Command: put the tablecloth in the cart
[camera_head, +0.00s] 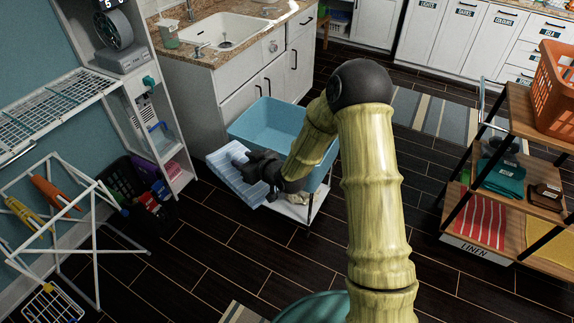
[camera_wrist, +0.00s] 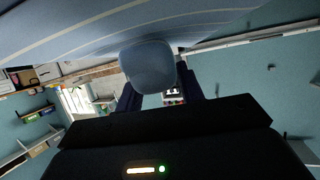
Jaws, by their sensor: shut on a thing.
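A light blue cloth with pale stripes, the tablecloth (camera_head: 226,163), hangs from my gripper (camera_head: 250,166). In the wrist view the tablecloth (camera_wrist: 110,28) fills the top, and a bunched part is pinched between the two dark fingers (camera_wrist: 155,88). The cart has a blue tub (camera_head: 265,115) on top and a white lower shelf (camera_head: 297,211). The cloth is at the tub's front left side, overlapping its rim in the picture. I cannot tell whether it touches the rim. My arm and gripper hide part of the tub's front and right side.
A sink counter (camera_head: 215,45) stands right behind the cart. A white drying rack (camera_head: 75,225) and dark baskets (camera_head: 128,177) are at left. A wooden shelf unit (camera_head: 515,175) with folded cloths and an orange basket (camera_head: 556,88) is at right. Dark floor (camera_head: 225,250) in front is open.

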